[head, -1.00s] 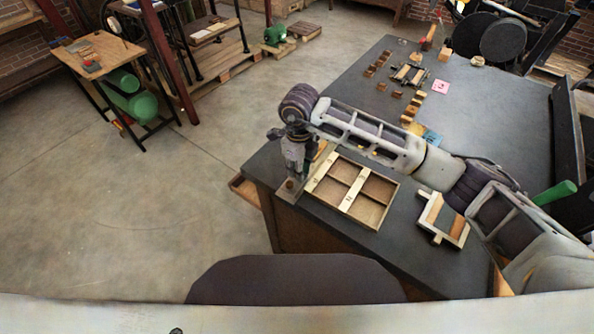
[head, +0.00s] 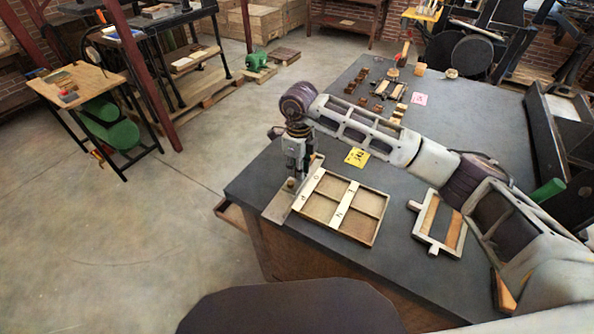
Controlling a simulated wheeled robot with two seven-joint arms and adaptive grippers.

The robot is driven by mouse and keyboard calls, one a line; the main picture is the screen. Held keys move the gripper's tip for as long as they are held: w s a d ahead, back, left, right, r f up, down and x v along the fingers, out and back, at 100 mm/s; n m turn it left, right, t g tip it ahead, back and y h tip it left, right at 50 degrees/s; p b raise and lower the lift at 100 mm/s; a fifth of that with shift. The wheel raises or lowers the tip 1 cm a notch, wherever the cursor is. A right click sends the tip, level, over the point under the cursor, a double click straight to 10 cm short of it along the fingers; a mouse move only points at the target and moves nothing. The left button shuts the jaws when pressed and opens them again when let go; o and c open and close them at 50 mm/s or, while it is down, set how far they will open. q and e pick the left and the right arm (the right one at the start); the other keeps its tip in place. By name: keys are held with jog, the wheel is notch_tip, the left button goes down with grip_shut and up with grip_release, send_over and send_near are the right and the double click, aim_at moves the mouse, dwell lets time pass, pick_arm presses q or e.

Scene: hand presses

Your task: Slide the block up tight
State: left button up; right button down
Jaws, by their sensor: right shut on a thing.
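My right gripper (head: 291,184) reaches in from the right and points down at the left side of a shallow wooden tray (head: 378,228). It is shut on a small brownish block, mostly hidden by the fingers, low over a grey metal strip (head: 277,208) along the tray's left side. I cannot tell whether the block touches the tray wall. The tray has several compartments and pale strips with dark letters. My left gripper is out of view.
A yellow card (head: 357,157) lies behind the tray. Small wooden blocks and a pink card (head: 419,98) are farther back. The dark table (head: 395,265) is bare in front.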

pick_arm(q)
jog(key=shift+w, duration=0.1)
pick_arm(e)
jog(key=c, duration=1.6)
grip_release()
jog(key=shift+o, duration=0.2)
jog(key=shift+r, duration=1)
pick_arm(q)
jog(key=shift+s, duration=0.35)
pick_arm(e)
notch_tip(320, 180, up, 10)
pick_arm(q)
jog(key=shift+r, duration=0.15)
pick_arm(e)
jog(key=shift+r, duration=0.15)
